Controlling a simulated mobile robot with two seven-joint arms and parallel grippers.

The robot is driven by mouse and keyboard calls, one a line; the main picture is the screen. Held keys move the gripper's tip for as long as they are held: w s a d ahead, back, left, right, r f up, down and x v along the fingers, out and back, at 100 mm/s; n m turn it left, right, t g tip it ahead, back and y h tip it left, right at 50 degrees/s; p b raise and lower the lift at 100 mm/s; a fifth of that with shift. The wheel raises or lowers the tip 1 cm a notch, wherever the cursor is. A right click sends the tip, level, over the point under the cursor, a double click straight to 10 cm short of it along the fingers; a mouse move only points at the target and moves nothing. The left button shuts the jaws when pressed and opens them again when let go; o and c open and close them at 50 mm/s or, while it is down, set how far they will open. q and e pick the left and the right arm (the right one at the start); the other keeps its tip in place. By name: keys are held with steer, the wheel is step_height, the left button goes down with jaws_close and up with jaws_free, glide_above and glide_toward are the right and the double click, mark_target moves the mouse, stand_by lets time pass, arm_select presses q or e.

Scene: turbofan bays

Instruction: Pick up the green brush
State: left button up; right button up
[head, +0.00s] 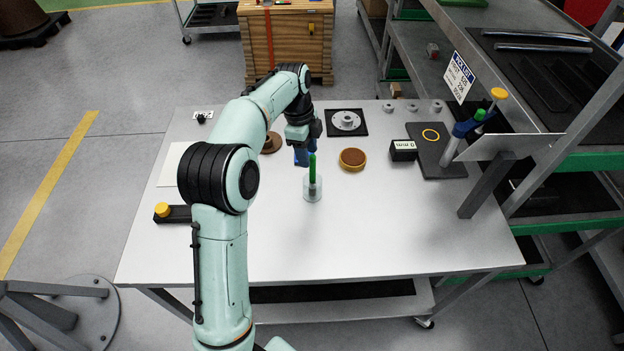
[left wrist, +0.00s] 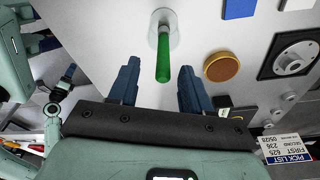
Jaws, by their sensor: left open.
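The green brush (head: 312,168) stands upright, handle up, in a clear glass jar (head: 312,190) near the middle of the table. My left gripper (head: 303,156) is open and empty, just behind and above the handle top in the head view. In the left wrist view, the brush (left wrist: 163,57) points toward the gap between the blue fingers (left wrist: 160,82), its handle end close to their tips. They do not appear to touch it. The brush's lower end is blurred by the glass. My right gripper (left wrist: 68,73) seems to show small in the left wrist view; its jaws are unclear.
A round brown-topped tin (head: 352,158) stands right of the jar, and a black plate with a metal flange (head: 346,122) lies behind. A small black box (head: 403,150) and a dark mat (head: 428,158) are farther right. The table front (head: 370,240) is clear.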

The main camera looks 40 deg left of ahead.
arm_select(q)
steer(key=f, duration=0.1)
glide_above(313, 182)
steer(key=shift+w+a+f, duration=0.15)
steer(key=shift+w+f, duration=0.05)
steer(key=shift+f, duration=1)
steer(key=shift+w+a+f, duration=0.1)
steer(key=shift+w+f, duration=0.05)
steer(key=shift+f, duration=1.05)
jaws_close()
